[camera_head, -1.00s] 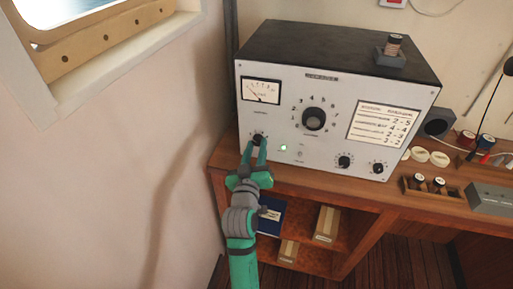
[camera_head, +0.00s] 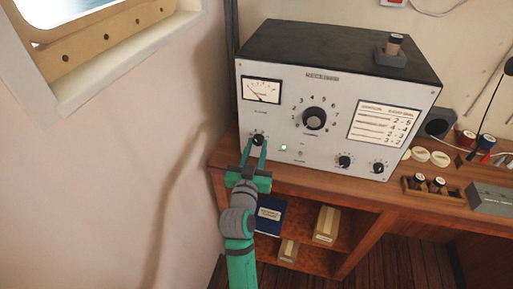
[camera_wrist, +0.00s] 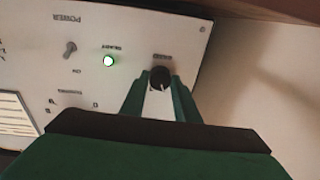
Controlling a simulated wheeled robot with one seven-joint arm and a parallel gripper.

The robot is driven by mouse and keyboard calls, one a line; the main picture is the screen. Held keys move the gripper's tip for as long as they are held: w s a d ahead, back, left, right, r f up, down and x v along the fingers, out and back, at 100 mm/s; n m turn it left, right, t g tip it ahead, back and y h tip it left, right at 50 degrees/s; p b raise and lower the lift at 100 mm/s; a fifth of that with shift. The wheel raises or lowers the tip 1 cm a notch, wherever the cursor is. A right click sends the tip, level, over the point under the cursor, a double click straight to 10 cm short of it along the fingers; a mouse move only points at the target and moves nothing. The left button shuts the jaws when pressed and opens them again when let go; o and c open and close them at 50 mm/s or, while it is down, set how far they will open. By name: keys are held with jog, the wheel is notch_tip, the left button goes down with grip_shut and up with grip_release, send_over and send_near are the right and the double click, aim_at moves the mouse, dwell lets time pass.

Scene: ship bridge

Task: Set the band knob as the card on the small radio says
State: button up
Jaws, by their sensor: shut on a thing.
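A large grey-white radio set (camera_head: 285,125) with a black top stands on the wooden desk. A small black knob (camera_head: 258,138) sits low at the left of its front panel. In the wrist view this knob (camera_wrist: 160,77) shows a light pointer mark, with blurred, upside-down lettering by it. My gripper (camera_head: 256,145) is shut on this knob, one green finger on each side; the fingers also show in the wrist view (camera_wrist: 160,90). A white card (camera_head: 382,122) with rows of number pairs is on the panel's right side; its small words are unreadable.
A larger dial (camera_head: 314,119), two lower knobs, a meter (camera_head: 262,90) and a lit green lamp (camera_head: 284,147) share the panel. A small toggle switch (camera_wrist: 70,48) is beside the lamp. A wall stands close on the left; shelves with boxes lie below.

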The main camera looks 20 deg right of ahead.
jog(key=shift+d, duration=0.1)
jog(key=o, duration=1)
jog(key=shift+o, duration=0.2)
jog(key=r+v, duration=0.1)
jog(key=v, duration=0.9)
jog(key=shift+s+a+f, duration=0.3)
jog(key=shift+s+f, duration=0.05)
jog(key=shift+f, duration=0.1)
jog(key=shift+f, duration=0.1)
